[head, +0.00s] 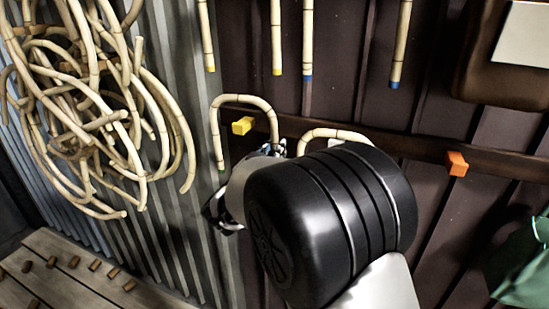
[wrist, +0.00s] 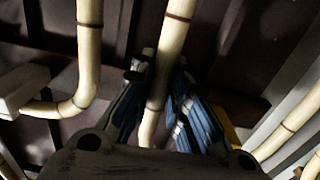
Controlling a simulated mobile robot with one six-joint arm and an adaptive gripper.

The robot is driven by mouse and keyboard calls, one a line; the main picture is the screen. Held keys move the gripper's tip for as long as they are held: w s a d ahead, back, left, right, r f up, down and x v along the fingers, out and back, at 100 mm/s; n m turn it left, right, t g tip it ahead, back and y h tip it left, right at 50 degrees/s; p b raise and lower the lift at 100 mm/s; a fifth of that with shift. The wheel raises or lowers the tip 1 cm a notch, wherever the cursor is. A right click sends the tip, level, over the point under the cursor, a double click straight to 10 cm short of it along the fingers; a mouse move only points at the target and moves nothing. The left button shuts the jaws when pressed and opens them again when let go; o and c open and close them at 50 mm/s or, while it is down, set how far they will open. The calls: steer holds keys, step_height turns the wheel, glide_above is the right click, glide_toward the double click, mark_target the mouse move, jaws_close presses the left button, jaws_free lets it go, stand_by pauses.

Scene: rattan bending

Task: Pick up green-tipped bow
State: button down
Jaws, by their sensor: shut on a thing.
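The green-tipped bow (head: 243,98) is a pale, jointed cane bent into an upside-down U, in front of the dark wall. Its left leg ends in a green tip (head: 221,166). My gripper (head: 277,147) is at its right leg, mostly hidden behind my black wrist joint. In the wrist view my gripper's blue-padded fingers (wrist: 160,95) are closed on both sides of a pale cane (wrist: 172,38), which appears to be that leg. The bow's top shows above the yellow peg (head: 242,125), with a gap between them in the picture.
A second bow (head: 335,133) is partly hidden behind my arm, close to the right. An orange peg (head: 457,163) sits on the rail further right. Straight canes (head: 277,40) with yellow or blue tips hang above. Tangled canes (head: 85,100) hang left; a plank table (head: 70,285) stands below.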

step_height(320, 180, up, 2)
steer(key=shift+r+p, duration=0.15)
steer(key=shift+p, duration=0.15)
steer(key=p+v, duration=0.3)
steer(key=v, duration=1.6)
steer(key=shift+s+f, duration=0.3)
steer(key=shift+f, duration=0.15)
steer(key=shift+a, duration=0.1)
